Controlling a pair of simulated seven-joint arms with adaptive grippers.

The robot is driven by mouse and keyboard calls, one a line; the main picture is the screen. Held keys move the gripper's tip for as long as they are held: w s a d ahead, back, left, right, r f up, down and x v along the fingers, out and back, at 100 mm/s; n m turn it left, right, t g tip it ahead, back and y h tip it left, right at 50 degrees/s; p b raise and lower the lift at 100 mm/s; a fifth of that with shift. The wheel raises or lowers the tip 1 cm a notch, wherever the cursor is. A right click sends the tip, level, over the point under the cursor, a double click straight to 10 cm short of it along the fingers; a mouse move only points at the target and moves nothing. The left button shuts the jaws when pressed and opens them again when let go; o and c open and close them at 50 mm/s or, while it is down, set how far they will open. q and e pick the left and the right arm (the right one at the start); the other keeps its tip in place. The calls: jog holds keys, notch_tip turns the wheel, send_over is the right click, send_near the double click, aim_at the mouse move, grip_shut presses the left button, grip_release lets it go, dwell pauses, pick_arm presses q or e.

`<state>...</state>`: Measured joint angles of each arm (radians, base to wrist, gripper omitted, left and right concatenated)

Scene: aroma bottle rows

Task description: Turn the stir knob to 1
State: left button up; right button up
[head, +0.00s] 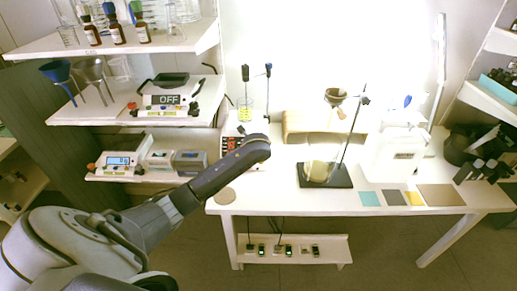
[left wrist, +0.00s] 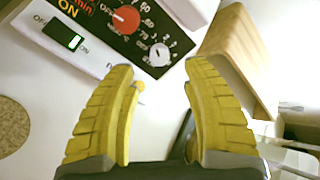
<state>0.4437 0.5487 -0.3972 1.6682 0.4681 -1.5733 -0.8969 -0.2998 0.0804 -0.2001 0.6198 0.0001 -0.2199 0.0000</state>
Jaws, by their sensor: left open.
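A white device with a black panel is close in the left wrist view. Its panel has a red knob (left wrist: 125,19) with a numbered dial and a smaller pale knob (left wrist: 159,55) with low numbers around it; I take the pale one for the stir knob. In the left wrist view my left gripper (left wrist: 161,66) is open and empty, its yellow fingers spread either side of the pale knob and apart from it. In the head view the device (head: 230,143) is partly hidden behind my left arm. The right gripper is not in view.
A lit green switch (left wrist: 62,33) is left of the knobs. A wooden block (left wrist: 240,62) stands close on the right, with a tan round mat (left wrist: 12,125) at left.

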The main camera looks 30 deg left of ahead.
pick_arm(q)
jog(key=shift+v, duration=2.75)
